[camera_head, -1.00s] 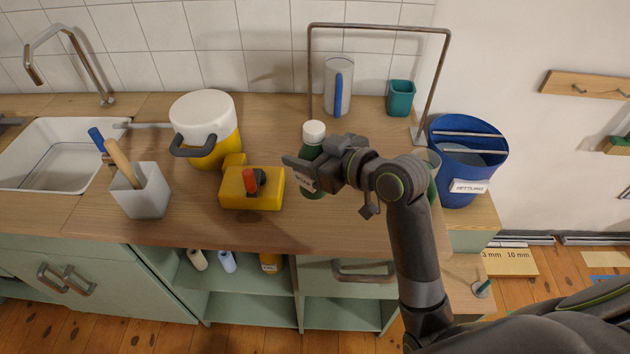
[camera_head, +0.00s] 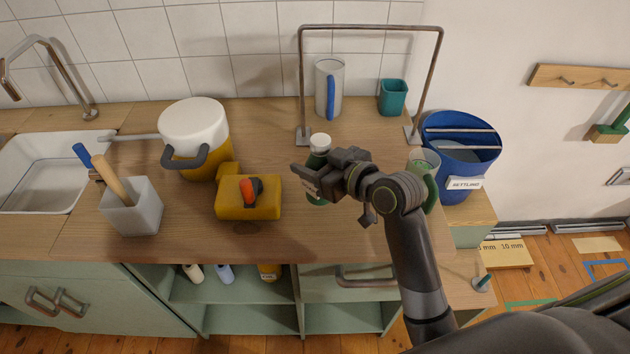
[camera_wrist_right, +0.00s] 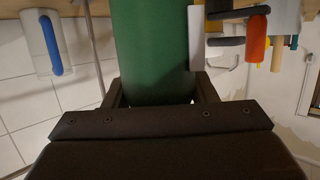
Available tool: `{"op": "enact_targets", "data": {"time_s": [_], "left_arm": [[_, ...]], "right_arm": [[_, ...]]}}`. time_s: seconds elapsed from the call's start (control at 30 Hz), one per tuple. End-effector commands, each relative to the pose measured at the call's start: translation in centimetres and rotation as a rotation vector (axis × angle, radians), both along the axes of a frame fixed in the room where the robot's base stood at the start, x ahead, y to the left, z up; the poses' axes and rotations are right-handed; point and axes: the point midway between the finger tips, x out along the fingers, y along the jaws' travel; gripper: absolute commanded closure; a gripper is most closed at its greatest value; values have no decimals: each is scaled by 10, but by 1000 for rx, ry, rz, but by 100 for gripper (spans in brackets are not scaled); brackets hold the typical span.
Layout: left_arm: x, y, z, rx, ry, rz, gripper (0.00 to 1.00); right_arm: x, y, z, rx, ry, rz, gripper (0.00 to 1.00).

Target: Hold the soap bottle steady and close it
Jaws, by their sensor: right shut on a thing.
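The soap bottle is green with a white cap (camera_head: 320,141) at its top. Its body (camera_head: 317,161) stands roughly upright over the wooden counter. My right gripper (camera_head: 313,182) is shut around the bottle's body, below the cap. In the right wrist view the green bottle (camera_wrist_right: 150,45) fills the gap between the fingers (camera_wrist_right: 155,90). The cap is out of that view. I cannot tell how tightly the cap sits, or whether the bottle's base touches the counter, because the gripper hides it. My left gripper is not in view.
A yellow block-shaped object (camera_head: 232,207) with an orange-and-black knob lies left of the bottle. A white-and-yellow pot (camera_head: 193,118) and a grey utensil holder (camera_head: 133,212) stand farther left. A metal frame (camera_head: 370,28), mug (camera_head: 323,88), teal cup (camera_head: 393,97) and blue bucket (camera_head: 450,135) are behind or right.

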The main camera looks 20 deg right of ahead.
Motion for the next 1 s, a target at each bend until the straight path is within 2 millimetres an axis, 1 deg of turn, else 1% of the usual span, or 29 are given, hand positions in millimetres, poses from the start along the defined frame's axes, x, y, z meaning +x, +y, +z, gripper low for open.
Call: {"op": "enact_targets", "data": {"time_s": [0.1, 0.37, 0.43, 0.6, 0.67, 1.0], "left_arm": [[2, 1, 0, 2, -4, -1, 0], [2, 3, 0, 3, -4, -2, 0], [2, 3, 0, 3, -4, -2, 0], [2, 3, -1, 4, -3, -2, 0], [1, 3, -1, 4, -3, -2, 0], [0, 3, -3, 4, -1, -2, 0]], "right_arm": [[0, 0, -6, 1, -4, 1, 100], [0, 0, -7, 1, -4, 2, 100], [0, 0, -13, 1, -1, 1, 100], [0, 0, -38, 2, 1, 0, 100], [0, 0, -42, 1, 0, 0, 100], [0, 0, -45, 0, -4, 1, 100]]}}
